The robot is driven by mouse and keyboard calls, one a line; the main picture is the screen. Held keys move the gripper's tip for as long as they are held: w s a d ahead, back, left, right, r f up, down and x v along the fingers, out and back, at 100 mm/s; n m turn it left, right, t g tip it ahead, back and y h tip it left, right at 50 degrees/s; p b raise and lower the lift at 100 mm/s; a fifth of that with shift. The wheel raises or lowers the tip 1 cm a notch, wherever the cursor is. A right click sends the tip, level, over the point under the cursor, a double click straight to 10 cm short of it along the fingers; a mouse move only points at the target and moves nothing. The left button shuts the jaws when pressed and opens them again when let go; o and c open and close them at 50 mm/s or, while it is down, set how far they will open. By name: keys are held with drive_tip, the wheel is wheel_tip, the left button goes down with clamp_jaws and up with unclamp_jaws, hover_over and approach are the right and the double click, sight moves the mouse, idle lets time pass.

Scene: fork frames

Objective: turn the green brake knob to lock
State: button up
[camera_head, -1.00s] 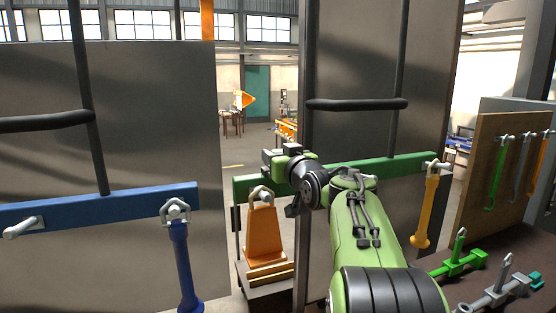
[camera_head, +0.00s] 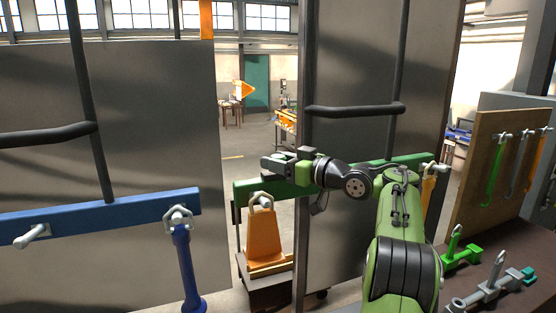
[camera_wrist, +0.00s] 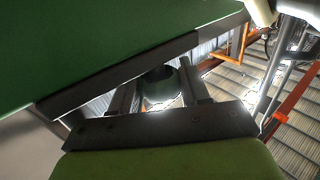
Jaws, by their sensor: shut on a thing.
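A dark green round thing (camera_wrist: 160,86), which looks like the green brake knob, sits between the fingers of my gripper (camera_wrist: 162,100) in the wrist view. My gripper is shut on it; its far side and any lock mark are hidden. In the head view my gripper (camera_head: 275,165) is at the end of my green arm, above the left part of a green beam (camera_head: 250,189). I cannot make out the knob there. A large green surface (camera_wrist: 90,45) with a dark edge fills the upper left of the wrist view, close beside the fingers.
A blue beam (camera_head: 110,211) with a blue hanging handle (camera_head: 186,265) is at left. Grey panels flank the gap. A bench with tools (camera_head: 490,285) is at right.

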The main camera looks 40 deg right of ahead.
drive_tip(key=shift+r, duration=0.1)
drive_tip(key=o, duration=1)
drive_tip(key=shift+o, duration=0.2)
drive_tip(key=b+v, duration=0.2)
drive_tip(key=v, duration=1.3)
drive_tip(key=shift+s+b, duration=0.35)
drive_tip(key=shift+b, duration=0.05)
